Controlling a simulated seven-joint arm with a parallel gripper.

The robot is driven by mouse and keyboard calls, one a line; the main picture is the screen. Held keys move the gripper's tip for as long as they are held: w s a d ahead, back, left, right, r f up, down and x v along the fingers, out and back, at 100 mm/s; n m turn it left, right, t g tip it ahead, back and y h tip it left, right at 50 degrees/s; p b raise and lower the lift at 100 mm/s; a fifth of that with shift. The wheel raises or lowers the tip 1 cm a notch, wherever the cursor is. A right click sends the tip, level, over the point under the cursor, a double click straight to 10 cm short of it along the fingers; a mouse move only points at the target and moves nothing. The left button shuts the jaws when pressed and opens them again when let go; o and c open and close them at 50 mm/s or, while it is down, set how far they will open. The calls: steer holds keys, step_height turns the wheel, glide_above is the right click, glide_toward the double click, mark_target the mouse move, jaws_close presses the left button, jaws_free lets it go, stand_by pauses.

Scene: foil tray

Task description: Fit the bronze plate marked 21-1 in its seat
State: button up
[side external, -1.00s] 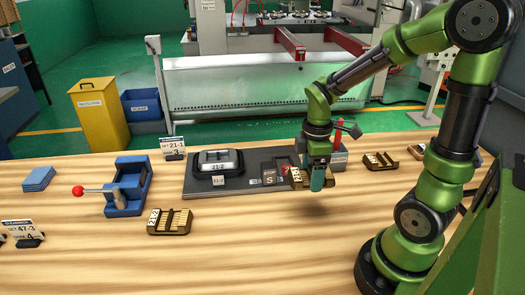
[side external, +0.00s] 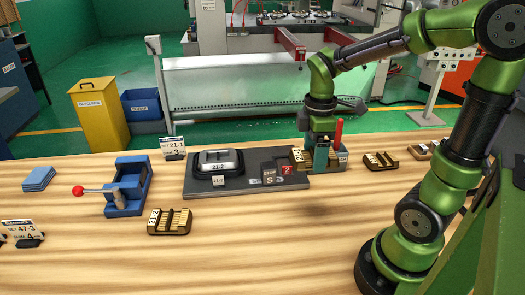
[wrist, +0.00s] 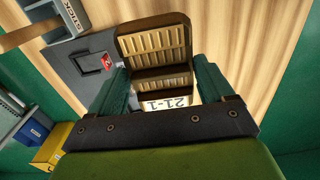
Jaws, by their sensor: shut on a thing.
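The bronze plate marked 21-1 (wrist: 153,45) is slatted and sits between my gripper's teal fingers in the wrist view, its 21-1 label near the palm. My gripper (side external: 322,165) is shut on it. In the side view the plate (side external: 298,157) shows just left of the fingers, at the right end of the dark grey board (side external: 240,190). It looks above the board's end; whether it touches is unclear. The seat cannot be made out clearly. A black-rimmed tray with a silver lid (side external: 218,160), marked 21-2, is on the board's left part.
A grey box (wrist: 60,18) marked STICK is close by in the wrist view. Another bronze plate (side external: 170,222) lies front left, another (side external: 381,161) right. A blue fixture (side external: 128,190) stands left.

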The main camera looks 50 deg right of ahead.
steer(key=shift+r, duration=0.45)
steer(key=shift+a+f, duration=0.1)
steer(key=shift+f, duration=0.1)
glide_toward(218, 156)
steer(key=shift+n, duration=0.4)
steer(key=s, duration=0.3)
steer(key=s+d, duration=0.1)
steer(key=s, duration=0.2)
steer(key=shift+s+d+f, duration=0.1)
steer(key=shift+s+d, duration=0.05)
steer(key=w+a+r, duration=0.1)
steer(key=w+r, duration=0.2)
steer(key=w, duration=0.4)
steer(key=shift+s+a+f, duration=0.1)
steer(key=shift+s+f, duration=0.1)
steer(key=shift+f, duration=1.9)
steer(key=shift+s+a+f, duration=0.1)
steer(key=shift+s+f, duration=0.05)
steer(key=shift+f, duration=1.9)
steer(key=shift+f, duration=0.55)
